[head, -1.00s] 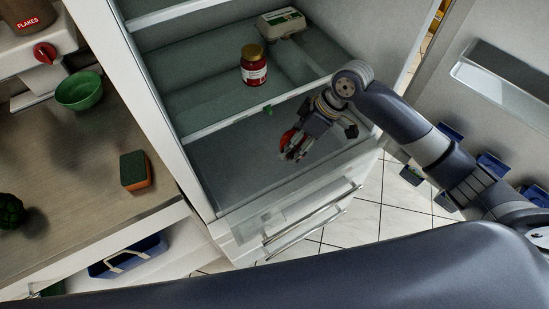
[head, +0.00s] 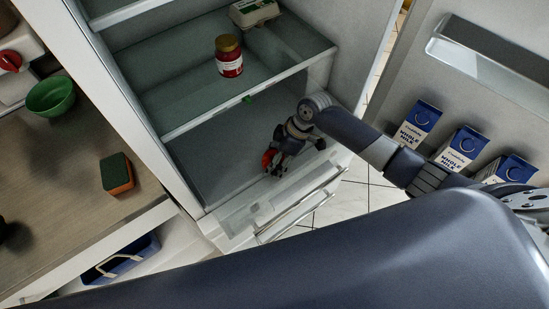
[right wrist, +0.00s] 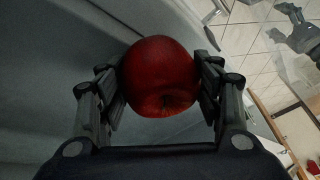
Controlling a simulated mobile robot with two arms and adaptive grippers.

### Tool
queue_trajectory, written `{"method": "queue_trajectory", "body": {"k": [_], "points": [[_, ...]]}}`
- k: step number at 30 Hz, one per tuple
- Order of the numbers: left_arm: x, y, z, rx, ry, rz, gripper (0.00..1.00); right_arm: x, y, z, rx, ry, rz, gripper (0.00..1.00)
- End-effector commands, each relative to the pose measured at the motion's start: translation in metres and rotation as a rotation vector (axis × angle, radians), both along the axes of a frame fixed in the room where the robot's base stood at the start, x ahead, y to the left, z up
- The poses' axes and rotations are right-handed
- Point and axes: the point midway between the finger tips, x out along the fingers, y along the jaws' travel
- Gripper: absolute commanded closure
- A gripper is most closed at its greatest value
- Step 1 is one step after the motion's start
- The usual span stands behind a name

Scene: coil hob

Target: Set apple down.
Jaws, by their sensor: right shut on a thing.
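The red apple (right wrist: 158,72) sits between the fingers of my right gripper (right wrist: 160,92) in the right wrist view. The fingers are shut on it from both sides. In the head view my right gripper (head: 275,168) reaches into the lower part of the open fridge, and the apple (head: 268,158) shows as a small red patch at its fingers. It is low over the fridge's bottom compartment (head: 215,160), near the front edge. Whether the apple touches the floor there cannot be told. My left gripper is not in view.
A red jar (head: 229,58) and an egg carton (head: 254,12) stand on the glass shelf (head: 180,100) above. A small green thing (head: 248,98) is near that shelf's front edge. Milk cartons (head: 462,148) stand in the door at right. The compartment floor left of the gripper is clear.

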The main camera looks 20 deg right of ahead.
Motion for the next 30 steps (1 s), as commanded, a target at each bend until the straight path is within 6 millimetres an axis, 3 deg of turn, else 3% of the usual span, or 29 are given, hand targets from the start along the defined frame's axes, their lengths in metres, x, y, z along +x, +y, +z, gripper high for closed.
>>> {"method": "queue_trajectory", "body": {"k": [10, 11, 13, 24, 30], "points": [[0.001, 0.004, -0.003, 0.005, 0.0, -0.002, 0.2, 0.001, 0.0, -0.004, 0.0, -0.002, 0.0, 0.68], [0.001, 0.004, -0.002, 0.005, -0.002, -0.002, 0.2, 0.0, 0.0, -0.003, 0.0, -0.002, 0.0, 0.35], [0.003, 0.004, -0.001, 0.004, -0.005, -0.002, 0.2, 0.0, 0.0, -0.003, 0.0, -0.001, 0.001, 0.2], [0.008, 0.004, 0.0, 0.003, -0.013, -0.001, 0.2, 0.0, 0.0, -0.001, 0.0, -0.002, 0.0, 0.2], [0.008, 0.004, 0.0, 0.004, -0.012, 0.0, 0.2, 0.001, -0.009, 0.017, -0.002, -0.005, 0.001, 0.2]]}}
